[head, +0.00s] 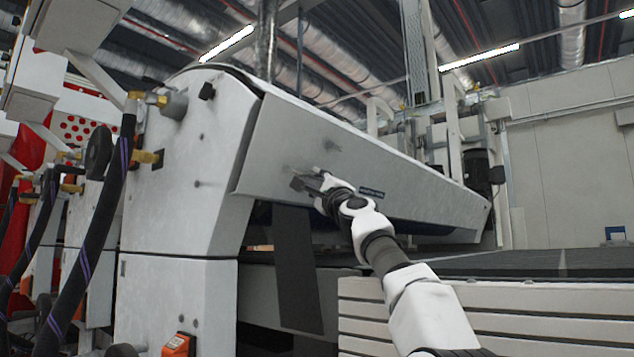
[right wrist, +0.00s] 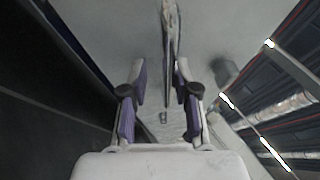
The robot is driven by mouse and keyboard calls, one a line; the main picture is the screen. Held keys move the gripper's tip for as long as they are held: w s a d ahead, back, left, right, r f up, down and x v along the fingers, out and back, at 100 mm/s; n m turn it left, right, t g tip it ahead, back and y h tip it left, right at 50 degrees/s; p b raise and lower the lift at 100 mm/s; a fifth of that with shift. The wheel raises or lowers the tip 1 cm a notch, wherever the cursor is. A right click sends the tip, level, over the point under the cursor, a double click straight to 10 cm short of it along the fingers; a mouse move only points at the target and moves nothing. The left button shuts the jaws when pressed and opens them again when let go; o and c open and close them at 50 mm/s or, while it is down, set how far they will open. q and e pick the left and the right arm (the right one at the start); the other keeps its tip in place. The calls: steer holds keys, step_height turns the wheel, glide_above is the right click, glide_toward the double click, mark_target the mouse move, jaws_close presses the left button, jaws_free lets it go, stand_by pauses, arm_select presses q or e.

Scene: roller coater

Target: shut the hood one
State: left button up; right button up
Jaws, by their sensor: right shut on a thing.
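The hood (head: 285,135) is a long light grey panel on the front of the white machine, tilted, with a dark gap below its lower edge. My right gripper (head: 306,180) is at the lower middle of the hood's face. In the right wrist view, a thin grey bar-like handle (right wrist: 170,50) runs between the purple-padded fingers of my right gripper (right wrist: 160,85), which is shut on it. In the head view the handle is small and mostly hidden by the fingers. My left gripper is not in view.
The white machine side (head: 180,200) stands left of the hood, with dark hoses (head: 95,230) beside it. A dark flat strip (head: 297,270) hangs below the hood. A slatted white panel (head: 365,320) and a dark conveyor surface (head: 500,264) lie below right.

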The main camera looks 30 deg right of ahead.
steer(key=s+d+r+p, duration=0.1)
steer(key=s+r+p, duration=0.3)
steer(key=r+p, duration=0.7)
steer(key=s+d+r+p, duration=0.2)
steer(key=r+p, duration=0.9)
steer(key=r, duration=0.7)
steer(key=shift+s+d+p, duration=0.2)
steer(key=shift+s+p, duration=0.1)
steer(key=shift+s, duration=0.55)
steer(key=s+a+f+b, duration=0.1)
steer(key=s+f+b, duration=0.5)
steer(key=b, duration=0.4)
steer(key=shift+a+f, duration=0.15)
steer(key=shift+f, duration=0.2)
